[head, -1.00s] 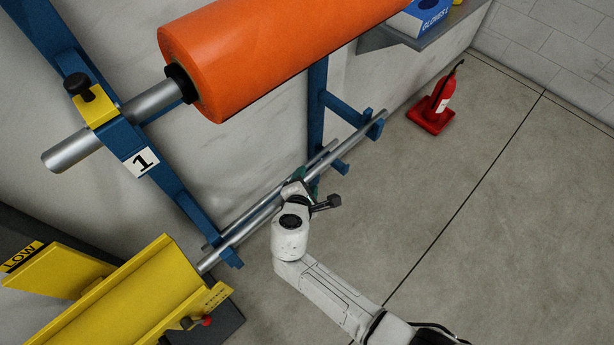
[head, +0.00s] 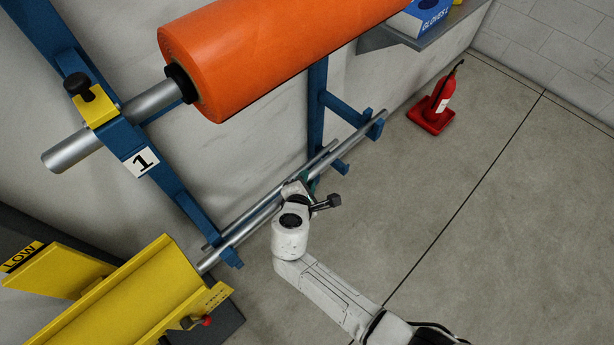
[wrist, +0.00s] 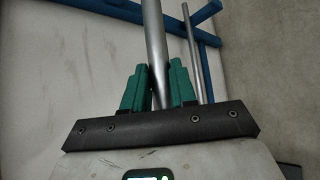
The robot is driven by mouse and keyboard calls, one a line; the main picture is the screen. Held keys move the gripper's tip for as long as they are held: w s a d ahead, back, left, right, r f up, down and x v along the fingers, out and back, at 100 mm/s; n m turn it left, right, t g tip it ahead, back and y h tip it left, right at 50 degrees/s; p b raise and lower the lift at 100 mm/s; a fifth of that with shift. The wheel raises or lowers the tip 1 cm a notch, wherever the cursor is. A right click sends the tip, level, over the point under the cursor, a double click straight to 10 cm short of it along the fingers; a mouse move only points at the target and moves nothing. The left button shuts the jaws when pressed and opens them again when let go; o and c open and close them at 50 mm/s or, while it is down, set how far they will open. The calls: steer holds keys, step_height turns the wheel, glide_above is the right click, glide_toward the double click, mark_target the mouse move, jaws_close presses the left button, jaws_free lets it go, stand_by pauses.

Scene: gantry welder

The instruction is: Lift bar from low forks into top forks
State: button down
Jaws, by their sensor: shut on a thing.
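A long bare silver bar (head: 345,147) runs diagonally from the yellow trough's corner to the upper blue fork arm at right. My gripper (head: 302,183) is around its middle, mostly hidden by my wrist in the head view. In the wrist view my teal fingers (wrist: 160,88) are shut on the bar (wrist: 154,45). A second, shorter-looking bar (head: 228,232) lies beside it on the wall side, and shows thinner at right in the wrist view (wrist: 194,50). Blue forks stand at left (head: 232,258) and right (head: 340,167). I cannot tell whether the held bar touches them.
A large orange roll (head: 260,52) on a shaft sits above, on the blue frame marked 1. A yellow trough (head: 135,295) labelled LOW is at lower left.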

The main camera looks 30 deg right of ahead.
steer(key=shift+r, duration=0.1)
stand_by(0.3)
steer(key=shift+r, duration=0.8)
steer(key=d+r+v, duration=0.1)
steer(key=v, duration=0.7)
steer(key=d+r+p+v, duration=0.1)
steer(key=d+v, duration=0.1)
steer(key=v, duration=0.7)
steer(key=shift+s+r, duration=0.4)
steer(key=shift+r, duration=0.1)
steer(key=shift+f, duration=0.15)
